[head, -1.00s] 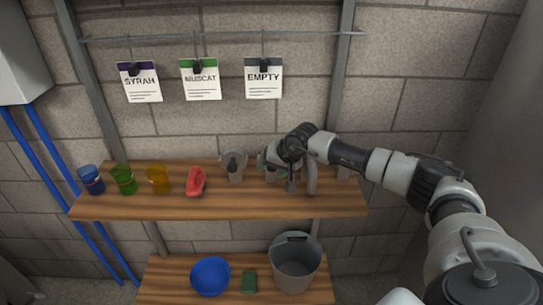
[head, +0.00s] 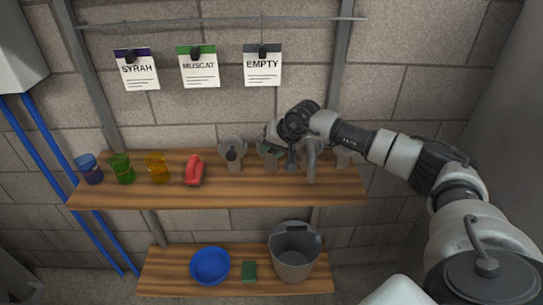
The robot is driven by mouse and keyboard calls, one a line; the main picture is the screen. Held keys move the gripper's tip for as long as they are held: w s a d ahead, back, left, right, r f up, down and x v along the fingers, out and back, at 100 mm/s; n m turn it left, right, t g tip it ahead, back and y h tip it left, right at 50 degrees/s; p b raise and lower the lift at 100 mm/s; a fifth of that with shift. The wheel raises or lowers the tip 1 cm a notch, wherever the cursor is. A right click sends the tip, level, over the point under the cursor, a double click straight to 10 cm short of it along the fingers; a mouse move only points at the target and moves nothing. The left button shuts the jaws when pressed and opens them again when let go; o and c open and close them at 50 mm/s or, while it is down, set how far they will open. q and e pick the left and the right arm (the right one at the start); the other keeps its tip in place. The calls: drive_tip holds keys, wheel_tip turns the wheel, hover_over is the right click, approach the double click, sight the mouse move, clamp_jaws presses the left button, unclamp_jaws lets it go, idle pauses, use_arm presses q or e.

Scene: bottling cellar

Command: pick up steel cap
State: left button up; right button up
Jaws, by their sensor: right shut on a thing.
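My right gripper (head: 291,164) is above the right part of the upper wooden shelf, among grey stands. Its fingers point down and are shut on a small grey thing, apparently the steel cap; hand and fingers hide most of it. A grey stand with a green top (head: 270,154) is just left of the fingers. A grey curved stand (head: 311,163) is just right of them. My left gripper is not in view.
The upper shelf (head: 240,190) also holds a blue cup (head: 89,171), green cup (head: 122,170), amber cup (head: 157,169), red brush (head: 194,171) and grey stand (head: 233,154). Below are a blue bowl (head: 210,266), green sponge (head: 249,270) and grey bucket (head: 296,255). Signs hang above.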

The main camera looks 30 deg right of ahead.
drive_tip(key=shift+r+b, duration=0.3)
drive_tip(key=shift+r, duration=0.55)
drive_tip(key=s+d+r+b, duration=0.3)
drive_tip(key=s+d+r, duration=0.4)
drive_tip(key=s, duration=0.2)
drive_tip(key=shift+d+b, duration=0.15)
drive_tip(key=shift+b, duration=0.15)
drive_tip(key=shift+f, duration=0.1)
